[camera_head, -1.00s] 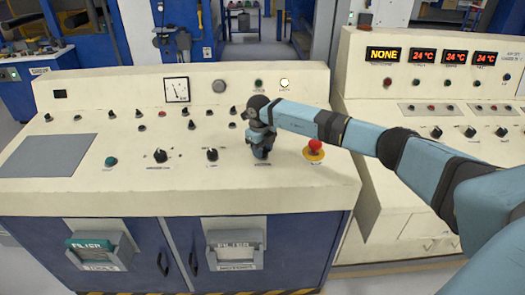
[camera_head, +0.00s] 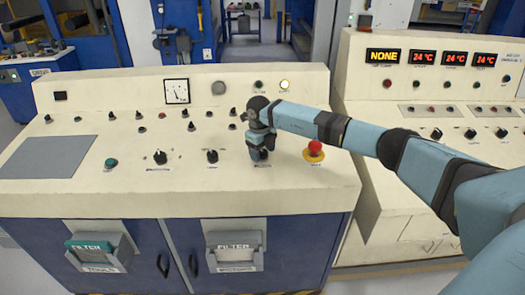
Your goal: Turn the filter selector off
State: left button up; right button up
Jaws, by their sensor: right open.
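My right gripper (camera_head: 258,155) points down at the front of the cream control panel (camera_head: 90,190), left of the red emergency button. It is open, with its fingertips close to the panel top. A knob beneath it is hidden, and I cannot tell whether the fingers touch one. Two black selector knobs stand to its left, a left one (camera_head: 160,157) and a nearer one (camera_head: 212,156). Their labels are too small to read, so I cannot tell which control is the filter selector. My left gripper is not in view.
A red mushroom button (camera_head: 315,147) on a yellow base stands just right of my gripper. A green button (camera_head: 111,162) and several small knobs sit further left. A second console (camera_head: 440,90) with red displays stands at the right, behind my arm.

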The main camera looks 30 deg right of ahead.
notch_tip(320, 180, up, 14)
jog(key=a, duration=0.1)
jog(key=shift+f, duration=0.15)
dwell(0.6)
